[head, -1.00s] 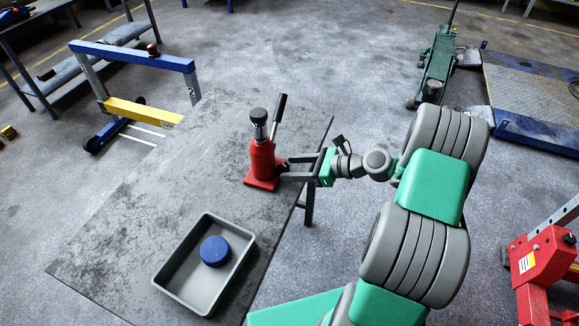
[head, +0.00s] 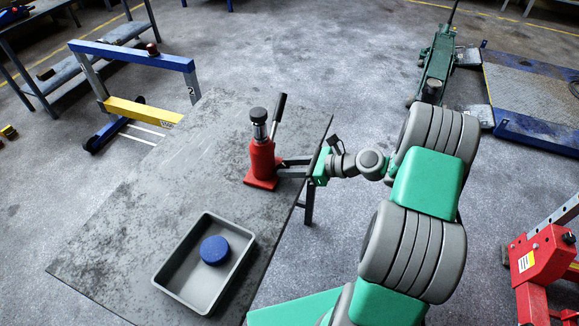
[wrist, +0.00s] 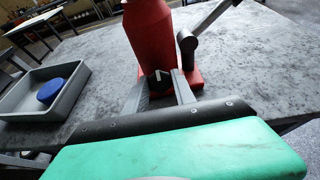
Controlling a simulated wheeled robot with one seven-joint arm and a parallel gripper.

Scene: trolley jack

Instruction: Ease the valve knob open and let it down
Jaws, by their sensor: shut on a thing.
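A red bottle jack (head: 262,162) stands upright on the grey table. Its ram is raised and carries a dark round saddle (head: 258,115); a black lever (head: 279,106) slants up beside it. My gripper (head: 282,167) reaches in low from the right at the jack's base. In the wrist view my gripper (wrist: 161,79) has its two grey fingers shut on the small valve knob at the foot of the red body (wrist: 150,38).
A grey tray (head: 167,282) with a blue round lid or puck (head: 214,250) lies at the table's near side. The rest of the tabletop (head: 130,215) is clear. A blue and yellow frame (head: 140,58) stands behind, and a green trolley jack (head: 437,62) is on the floor.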

